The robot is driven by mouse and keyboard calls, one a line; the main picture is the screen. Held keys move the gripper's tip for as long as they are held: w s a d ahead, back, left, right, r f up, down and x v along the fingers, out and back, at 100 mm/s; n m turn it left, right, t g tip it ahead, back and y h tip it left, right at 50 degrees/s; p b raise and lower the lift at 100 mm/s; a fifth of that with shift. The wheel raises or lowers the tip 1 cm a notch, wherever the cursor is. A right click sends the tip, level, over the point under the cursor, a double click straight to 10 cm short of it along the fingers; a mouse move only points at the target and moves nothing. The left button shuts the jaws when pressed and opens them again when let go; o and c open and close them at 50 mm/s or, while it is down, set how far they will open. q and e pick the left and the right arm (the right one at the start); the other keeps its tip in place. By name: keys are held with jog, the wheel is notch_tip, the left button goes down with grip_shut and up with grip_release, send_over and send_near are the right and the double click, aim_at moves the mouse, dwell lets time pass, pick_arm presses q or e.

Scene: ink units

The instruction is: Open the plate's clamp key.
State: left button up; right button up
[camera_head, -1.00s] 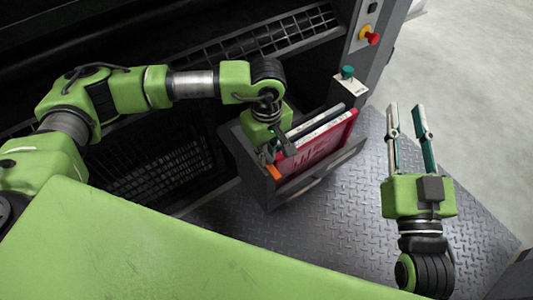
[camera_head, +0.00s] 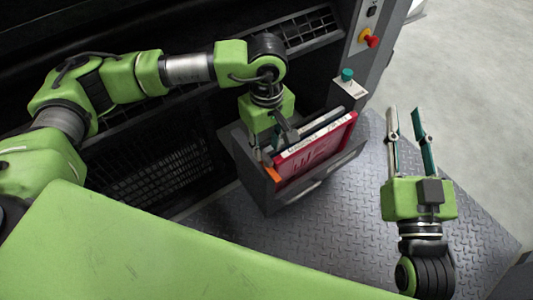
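A red plate (camera_head: 318,150) with a pale top edge stands upright in a dark grey holder (camera_head: 262,188) on the machine's side. An orange part (camera_head: 269,173), possibly the clamp key, shows at the holder's left end. My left gripper (camera_head: 272,142) points down at the left end of the plate, close to the orange part. Its fingers are partly hidden by its own body and the plate, so I cannot tell whether they touch anything. My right gripper (camera_head: 408,112) is open and empty, apart from the holder, over the floor at the right.
A teal button (camera_head: 347,74) sits on a pale box behind the holder. A red emergency knob (camera_head: 369,40) is on the grey column. The tread-plate floor (camera_head: 330,220) is clear in front. The machine's black grilles (camera_head: 170,170) lie at the left.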

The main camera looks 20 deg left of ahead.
aim_at(266, 158)
pick_arm(q)
notch_tip(266, 158, up, 7)
jog(key=shift+f, duration=0.15)
jog(key=shift+s, duration=0.1)
dwell(0.5)
